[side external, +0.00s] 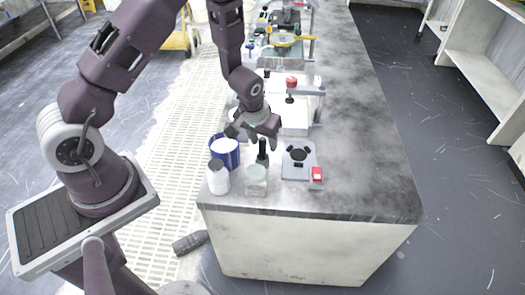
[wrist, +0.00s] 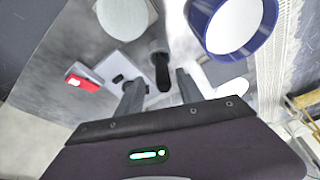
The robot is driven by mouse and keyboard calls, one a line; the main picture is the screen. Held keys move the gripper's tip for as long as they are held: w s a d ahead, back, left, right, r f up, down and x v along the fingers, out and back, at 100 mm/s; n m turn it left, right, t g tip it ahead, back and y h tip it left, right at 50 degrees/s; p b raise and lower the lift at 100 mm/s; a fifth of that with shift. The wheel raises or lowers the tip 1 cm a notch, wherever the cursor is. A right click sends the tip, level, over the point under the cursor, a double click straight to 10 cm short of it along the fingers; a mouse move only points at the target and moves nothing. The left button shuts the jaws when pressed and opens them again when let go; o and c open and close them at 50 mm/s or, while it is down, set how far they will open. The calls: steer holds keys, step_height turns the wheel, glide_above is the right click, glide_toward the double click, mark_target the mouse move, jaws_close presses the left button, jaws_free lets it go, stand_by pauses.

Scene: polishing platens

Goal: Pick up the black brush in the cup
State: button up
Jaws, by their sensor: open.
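In the wrist view the dark brush handle (wrist: 161,68) points toward me, just beyond and roughly between my fingertips. My gripper (side external: 262,140) is open and empty, pointing down close above the brush. In the wrist view, my two fingers (wrist: 160,85) are apart, with nothing held.
A blue tub with white contents (side external: 225,152) stands close left of the brush. A white bottle (side external: 218,178) is left of the cup. A flat grey device with a black top (side external: 298,160) and a red block (side external: 317,174) lie right. Polishing equipment (side external: 291,95) stands behind. The table's right side is clear.

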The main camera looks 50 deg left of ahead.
mark_target(264, 147)
steer(key=x, duration=0.4)
steer(key=shift+a+f, duration=0.1)
steer(key=shift+a, duration=0.1)
jaws_close()
step_height(264, 147, up, 10)
steer(key=shift+r, duration=0.1)
